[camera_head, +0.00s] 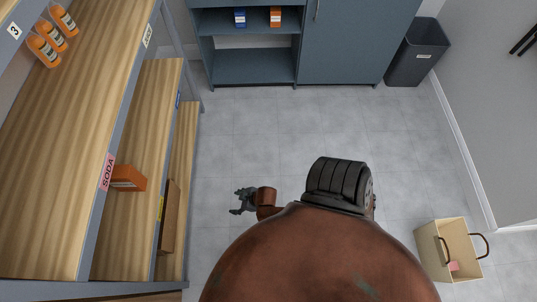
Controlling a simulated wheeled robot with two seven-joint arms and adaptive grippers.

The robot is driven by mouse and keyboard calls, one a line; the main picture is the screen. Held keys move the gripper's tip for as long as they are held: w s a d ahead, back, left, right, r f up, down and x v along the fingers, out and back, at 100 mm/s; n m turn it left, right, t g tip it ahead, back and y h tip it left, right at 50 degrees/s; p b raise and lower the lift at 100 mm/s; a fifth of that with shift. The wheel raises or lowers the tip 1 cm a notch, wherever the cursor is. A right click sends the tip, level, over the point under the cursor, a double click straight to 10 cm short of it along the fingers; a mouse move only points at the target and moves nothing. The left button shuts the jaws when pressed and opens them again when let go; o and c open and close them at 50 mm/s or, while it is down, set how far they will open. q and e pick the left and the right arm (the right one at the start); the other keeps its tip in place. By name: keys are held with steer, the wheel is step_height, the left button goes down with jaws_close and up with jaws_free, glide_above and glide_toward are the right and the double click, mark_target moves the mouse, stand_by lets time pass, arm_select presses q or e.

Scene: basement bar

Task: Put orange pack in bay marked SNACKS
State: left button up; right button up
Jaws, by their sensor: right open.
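An orange box-like pack (130,178) sits on the middle shelf board of the rack at the left, partly hidden behind the upper board's edge. A smaller orange pack with a pale band (275,16) stands in the open part of the blue-grey cabinet (253,50) at the back. I cannot tell which one is the task's pack. My right gripper (239,200) is open and empty, right of the rack. My left gripper is not in view.
A pink SODA label (107,172) marks the upper board, where several orange bottles (52,36) stand. A blue pack (240,17) is in the cabinet. A dark bin (417,52) and a handled tote (442,238) stand at the right. The middle floor (290,130) is clear.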

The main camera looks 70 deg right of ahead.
steer(key=s+f+g, duration=0.2)
steer(key=s+f, duration=0.1)
steer(key=s, duration=0.6)
steer(key=s+f+g, duration=0.2)
steer(key=s+g, duration=0.1)
steer(key=s, duration=0.7)
steer(key=s+f+g, duration=0.2)
steer(key=s+f, duration=0.1)
steer(key=s, duration=0.6)
steer(key=shift+s+a+f+m, duration=0.15)
steer(key=shift+s+f+m, duration=0.15)
steer(key=shift+s+f, duration=0.05)
